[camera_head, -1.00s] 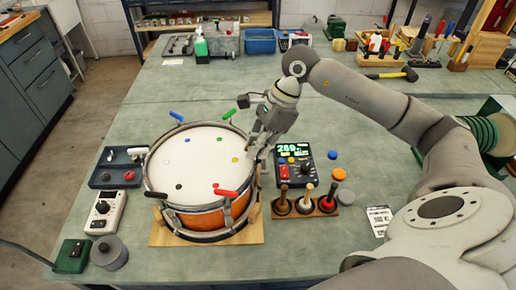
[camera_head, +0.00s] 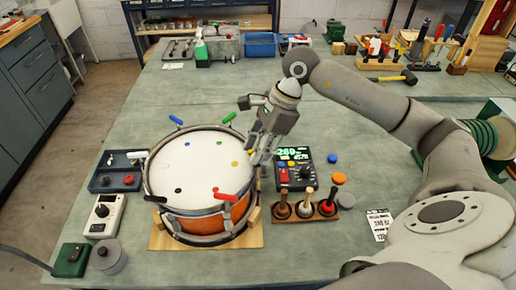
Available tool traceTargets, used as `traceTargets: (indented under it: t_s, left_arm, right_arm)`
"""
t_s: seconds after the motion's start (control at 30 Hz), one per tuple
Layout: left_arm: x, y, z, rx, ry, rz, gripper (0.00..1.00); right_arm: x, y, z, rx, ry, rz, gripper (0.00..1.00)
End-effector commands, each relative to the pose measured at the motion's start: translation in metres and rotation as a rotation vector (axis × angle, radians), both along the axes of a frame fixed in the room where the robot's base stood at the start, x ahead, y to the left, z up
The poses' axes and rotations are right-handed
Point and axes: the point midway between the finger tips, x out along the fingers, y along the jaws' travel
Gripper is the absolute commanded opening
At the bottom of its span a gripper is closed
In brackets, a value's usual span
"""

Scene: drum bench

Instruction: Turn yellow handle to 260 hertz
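The drum (camera_head: 190,170) has a white head and an orange shell and stands on a wooden board. Blue (camera_head: 176,119), green (camera_head: 229,117), red (camera_head: 225,195) and black (camera_head: 155,199) handles sit around its rim. A yellow dot (camera_head: 234,163) marks the head near the right rim. The yellow handle is mostly or wholly hidden by my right gripper (camera_head: 257,153), which points down at that rim. I cannot tell whether its fingers are closed on the handle. The tuner display (camera_head: 289,153) shows green digits, about 269, small and blurred. My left gripper is out of view.
Three mallets stand in a wooden rack (camera_head: 305,214) right of the drum. A grey meter (camera_head: 104,214) and a dark tray (camera_head: 117,172) are at left.

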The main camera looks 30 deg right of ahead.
Motion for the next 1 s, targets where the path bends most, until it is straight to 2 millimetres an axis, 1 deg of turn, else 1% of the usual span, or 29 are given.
traceTargets:
  t_s: [0.17, 0.4, 0.5, 0.6, 0.7, 1.0]
  left_arm:
    - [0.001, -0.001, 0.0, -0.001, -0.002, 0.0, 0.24]
    - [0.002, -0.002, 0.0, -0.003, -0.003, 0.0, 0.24]
    - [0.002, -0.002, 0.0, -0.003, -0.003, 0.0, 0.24]
    - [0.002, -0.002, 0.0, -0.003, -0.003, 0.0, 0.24]
    - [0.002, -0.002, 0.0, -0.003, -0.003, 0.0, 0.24]
    - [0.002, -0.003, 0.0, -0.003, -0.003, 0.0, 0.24]
  right_arm:
    - [-0.002, -0.012, 0.029, -0.002, -0.005, -0.002, 0.32]
    - [-0.008, -0.03, 0.076, 0.0, -0.007, -0.003, 0.32]
    - [-0.01, -0.036, 0.091, 0.001, -0.005, -0.002, 0.32]
    - [-0.011, -0.04, 0.101, 0.0, -0.005, -0.002, 0.32]
    - [-0.012, -0.042, 0.105, 0.0, -0.002, -0.001, 0.32]
    - [-0.012, -0.043, 0.107, 0.0, -0.002, -0.001, 0.32]
